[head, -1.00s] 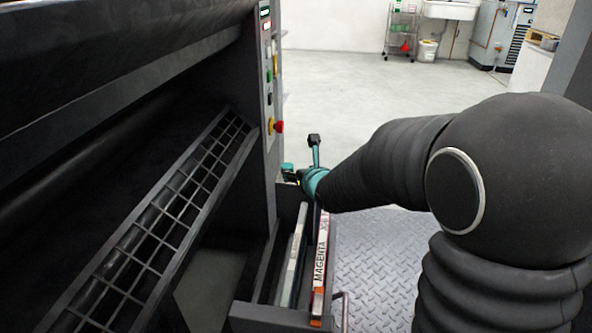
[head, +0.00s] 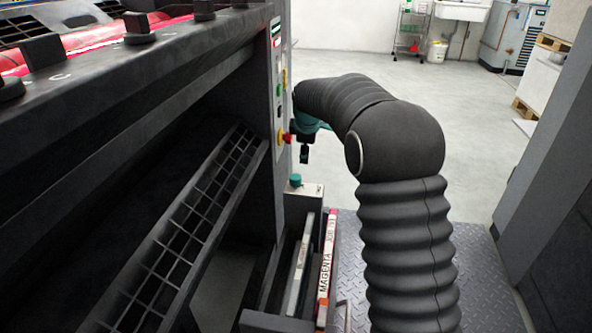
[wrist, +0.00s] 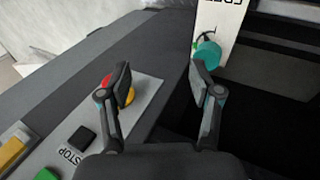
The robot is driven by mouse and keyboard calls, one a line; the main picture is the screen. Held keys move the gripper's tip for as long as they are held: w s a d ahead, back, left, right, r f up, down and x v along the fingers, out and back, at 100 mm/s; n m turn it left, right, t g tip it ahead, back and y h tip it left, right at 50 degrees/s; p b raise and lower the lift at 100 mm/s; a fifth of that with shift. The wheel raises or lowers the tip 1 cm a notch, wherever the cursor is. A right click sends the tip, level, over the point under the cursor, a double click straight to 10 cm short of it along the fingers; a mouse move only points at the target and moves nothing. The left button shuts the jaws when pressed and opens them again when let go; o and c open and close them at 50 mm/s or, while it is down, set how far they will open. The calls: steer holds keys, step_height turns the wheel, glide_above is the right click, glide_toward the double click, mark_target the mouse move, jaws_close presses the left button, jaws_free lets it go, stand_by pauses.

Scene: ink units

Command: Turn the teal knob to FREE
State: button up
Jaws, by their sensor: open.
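The teal knob (head: 295,181) stands on a small pale box (head: 301,192) at the end of the dark machine. In the wrist view the teal knob (wrist: 207,55) shows near the top, just beyond the right fingertip, on a pale plate (wrist: 222,22) with dark lettering that is cut off at the edge. A dark curved mark lies beside the knob. My gripper (wrist: 158,85) is open, with nothing between its fingers. In the head view my gripper (head: 304,152) hangs above the knob, apart from it and partly hidden by my wrist.
A control panel (head: 280,90) with a red button (head: 288,137) is close to my gripper. A tray holds a strip marked MAGENTA (head: 325,275).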

mark_target(295, 177)
steer(key=s+a+r+m+g+p, duration=0.25)
steer(key=r+m+g, duration=0.3)
steer(key=m, duration=0.75)
steer(key=f, duration=0.4)
steer(key=f+b, duration=0.1)
steer(key=f, duration=0.4)
steer(key=f+b, duration=0.1)
steer(key=f, duration=0.3)
steer(key=shift+w+a+f, duration=0.1)
steer(key=shift+a+f, duration=0.1)
steer(key=shift+a, duration=0.1)
steer(key=c, duration=1.1)
steer(key=shift+c, duration=0.2)
